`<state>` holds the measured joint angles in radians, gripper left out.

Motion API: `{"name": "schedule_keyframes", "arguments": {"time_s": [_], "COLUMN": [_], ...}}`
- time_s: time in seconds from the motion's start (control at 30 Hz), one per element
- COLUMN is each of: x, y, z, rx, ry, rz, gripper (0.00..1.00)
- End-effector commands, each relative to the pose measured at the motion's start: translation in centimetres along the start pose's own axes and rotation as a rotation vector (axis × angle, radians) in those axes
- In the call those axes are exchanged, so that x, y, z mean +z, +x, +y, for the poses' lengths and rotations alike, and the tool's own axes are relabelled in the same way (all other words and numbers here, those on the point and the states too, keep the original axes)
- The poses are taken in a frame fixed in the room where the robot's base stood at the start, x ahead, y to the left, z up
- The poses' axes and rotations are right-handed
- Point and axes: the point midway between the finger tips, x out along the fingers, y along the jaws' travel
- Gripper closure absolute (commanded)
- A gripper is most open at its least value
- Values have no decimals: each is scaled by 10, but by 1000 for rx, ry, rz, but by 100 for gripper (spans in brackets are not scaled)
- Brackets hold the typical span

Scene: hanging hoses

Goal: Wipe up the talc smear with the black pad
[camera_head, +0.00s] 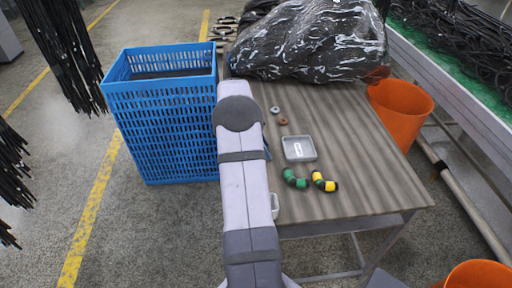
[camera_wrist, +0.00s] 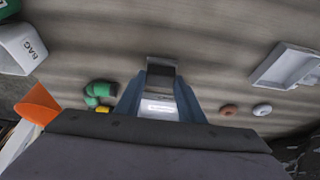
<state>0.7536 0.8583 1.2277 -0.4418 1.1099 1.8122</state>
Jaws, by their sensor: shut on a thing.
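The black pad (camera_wrist: 160,82) is in the wrist view, on the end of a small block with a white label. My gripper (camera_wrist: 161,76) is shut on this block, with one blue finger on each side. The pad is over the striped tabletop; I cannot tell whether it touches it. In the head view my own arm hides the pad and nearly all of the gripper. I cannot make out a talc smear in either view; pale bands run all over the table (camera_head: 360,130).
A grey tray (camera_head: 299,149), two washers (camera_head: 279,116), a green elbow (camera_head: 294,178) and a yellow-black elbow (camera_head: 324,182) lie on the table. A box marked RAG (camera_wrist: 25,48) shows too. A black plastic-wrapped heap (camera_head: 310,40) fills the far end. A blue crate (camera_head: 165,120) stands left.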

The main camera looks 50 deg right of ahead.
Motion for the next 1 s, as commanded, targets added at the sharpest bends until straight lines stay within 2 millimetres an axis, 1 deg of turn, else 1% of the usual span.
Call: {"name": "schedule_keyframes", "arguments": {"time_s": [0.03,0.27,0.43,0.6,1.0], "x": [-5,-24,-20,-5,28], "y": [3,11,12,3,-11], "z": [1,1,18,17,16], "rx": [3,3,2,2,1], "ry": [2,2,0,-3,-2], "rz": [0,0,-1,-1,-1], "gripper": [86,86,86,86,86]}}
